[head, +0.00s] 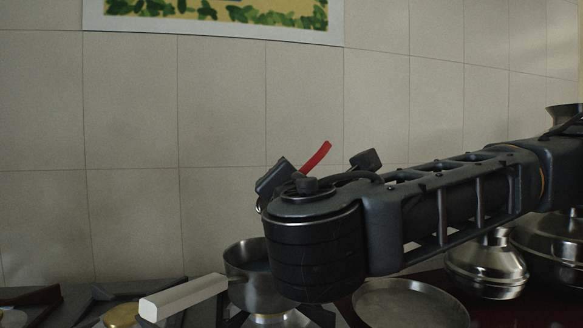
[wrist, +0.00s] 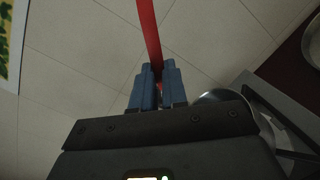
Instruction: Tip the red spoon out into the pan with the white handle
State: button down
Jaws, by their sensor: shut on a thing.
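The red spoon shows as a red handle (head: 317,156) rising up and to the right from behind my wrist in the head view. In the wrist view the red handle (wrist: 149,30) runs up from between the fingers of my gripper (wrist: 156,75), which is shut on it. The spoon's bowl is hidden, so I cannot tell what it holds. The pan with the white handle (head: 184,297) stands on the stove, its metal body (head: 245,274) partly behind my wrist. My gripper is above the pan in the head view.
A shallow metal pan (head: 410,304) lies to the right, below my arm. Shiny metal pots (head: 487,266) stand farther right. Dark stove grates (head: 90,300) and a brass-coloured burner (head: 122,315) are at lower left. A tiled wall (head: 130,130) with a picture (head: 215,14) closes off the back.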

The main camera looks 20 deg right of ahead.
jog(key=shift+w+d+r+g+y+p, duration=0.1)
jog(key=shift+w+r+g+y+p, duration=0.35)
jog(key=shift+p, duration=1.35)
jog(key=w+d+g+y+p, duration=0.2)
jog(key=w+g+p, duration=0.3)
jog(key=g+p, duration=0.3)
jog(key=w+d+r+g+y+p, duration=0.1)
jog(key=w+g+y+p, duration=0.2)
jog(key=g+p, duration=0.5)
jog(key=shift+w+d, duration=0.35)
jog(key=shift+w, duration=0.5)
jog(key=shift+g+y, duration=0.25)
notch_tip(320, 180, up, 6)
jog(key=shift+s, duration=0.1)
